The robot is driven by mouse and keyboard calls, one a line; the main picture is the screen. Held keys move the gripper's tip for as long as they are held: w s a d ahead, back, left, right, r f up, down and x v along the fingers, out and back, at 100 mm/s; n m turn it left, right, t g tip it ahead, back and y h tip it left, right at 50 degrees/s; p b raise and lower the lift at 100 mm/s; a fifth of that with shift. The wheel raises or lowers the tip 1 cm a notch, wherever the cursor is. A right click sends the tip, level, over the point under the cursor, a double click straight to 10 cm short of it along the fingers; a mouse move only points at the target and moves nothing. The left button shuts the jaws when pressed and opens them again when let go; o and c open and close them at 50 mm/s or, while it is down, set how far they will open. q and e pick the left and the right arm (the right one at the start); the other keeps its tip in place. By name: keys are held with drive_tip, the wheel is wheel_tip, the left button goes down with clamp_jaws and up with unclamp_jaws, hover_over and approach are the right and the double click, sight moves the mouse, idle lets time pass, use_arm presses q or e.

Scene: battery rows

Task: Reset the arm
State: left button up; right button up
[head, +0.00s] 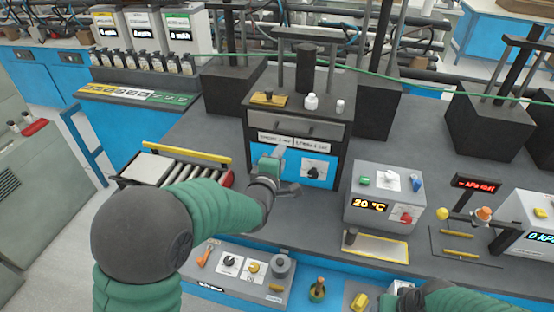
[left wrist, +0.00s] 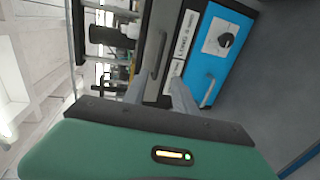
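My left arm comes in from the left in the head view, and its gripper (head: 285,171) is in front of the lower part of a dark cabinet (head: 339,170). The two grey fingers stand apart, with nothing seen between them. In the left wrist view the open fingers (left wrist: 158,95) point towards the cabinet's drawer front and blue panel (left wrist: 208,60). I cannot tell whether they touch it. Part of my right arm (head: 455,300) shows at the bottom right edge of the head view. Its dark end is cut off, and its fingers cannot be made out.
A roller rack (head: 175,171) lies left of the cabinet. A white temperature box (head: 384,198) reading 20 °C stands to the right. A control panel (head: 238,272) with knobs is below my left gripper. Small bottles stand on the cabinet top. A green cable (head: 440,88) crosses behind.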

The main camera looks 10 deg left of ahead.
use_arm(q)
drive_tip(key=s+a+f+m+g, duration=0.2)
drive_tip(key=s+f+m+g, duration=0.2)
drive_tip(key=s, duration=0.6)
drive_tip(key=s+a+f+m+g, duration=0.2)
drive_tip(key=s+f+m+g, duration=0.2)
drive_tip(key=s, duration=0.6)
drive_tip(key=s+a+f+m+g, duration=0.3)
drive_tip(key=s+f+m+g, duration=0.2)
drive_tip(key=s+f+m, duration=0.2)
drive_tip(key=s+m, duration=0.2)
drive_tip(key=s, duration=0.1)
drive_tip(key=shift+s+y, duration=0.35)
drive_tip(key=shift+y, duration=0.05)
